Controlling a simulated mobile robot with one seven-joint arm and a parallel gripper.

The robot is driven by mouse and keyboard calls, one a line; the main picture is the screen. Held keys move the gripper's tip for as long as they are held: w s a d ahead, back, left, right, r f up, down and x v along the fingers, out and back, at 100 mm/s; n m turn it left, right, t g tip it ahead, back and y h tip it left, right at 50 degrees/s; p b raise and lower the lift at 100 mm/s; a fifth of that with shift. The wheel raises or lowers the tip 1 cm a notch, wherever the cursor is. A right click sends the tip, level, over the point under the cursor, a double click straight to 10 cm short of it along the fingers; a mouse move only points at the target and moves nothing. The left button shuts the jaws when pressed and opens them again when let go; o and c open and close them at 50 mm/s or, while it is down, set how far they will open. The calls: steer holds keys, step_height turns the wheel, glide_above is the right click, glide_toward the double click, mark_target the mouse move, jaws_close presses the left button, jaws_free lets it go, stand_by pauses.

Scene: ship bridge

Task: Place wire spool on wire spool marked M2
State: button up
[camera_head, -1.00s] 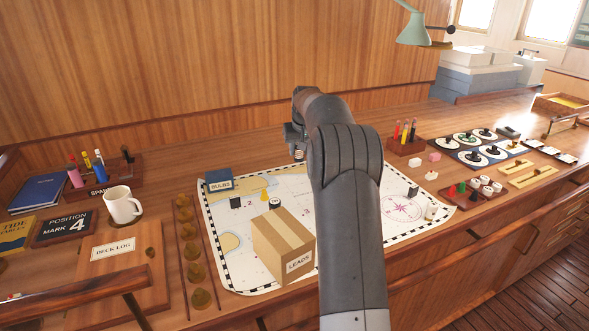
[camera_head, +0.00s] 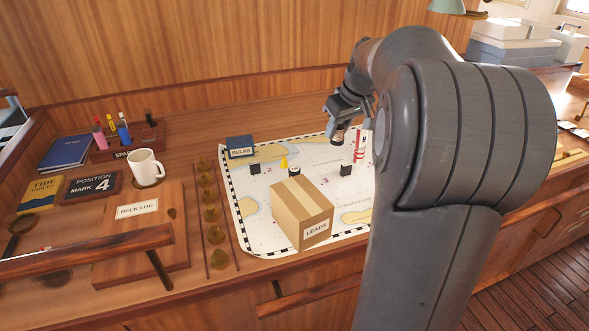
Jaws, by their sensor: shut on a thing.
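My gripper (camera_head: 341,124) is above the back part of the chart, pointing down, and shut on a small dark thing with a pale band (camera_head: 337,139). This looks like the wire spool, though the fingers partly hide it. A short black spool with a pale top (camera_head: 294,171) stands on the chart, left of and below my gripper in the picture. It is apart from the held thing. Its marking is too small to read, so I cannot confirm that it is M2.
A LEADS carton (camera_head: 302,214) stands just in front of the black spool. A yellow peg (camera_head: 284,162), dark blocks (camera_head: 346,169) and a red-and-white post (camera_head: 360,146) are nearby. A BULBS box (camera_head: 240,147) is at the chart's back left. My arm hides the chart's right side.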

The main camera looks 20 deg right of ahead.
steer(key=shift+s+a, duration=0.15)
steer(key=shift+a, duration=0.1)
steer(key=w+a+f, duration=0.2)
steer(key=a, duration=0.1)
steer(key=w+a+f, duration=0.5)
steer(key=shift+w+a, duration=0.1)
steer(key=shift+a, duration=0.25)
steer(key=shift+f, duration=1.95)
steer(key=shift+f, duration=0.1)
steer(key=o, duration=1)
steer(key=shift+o, duration=0.2)
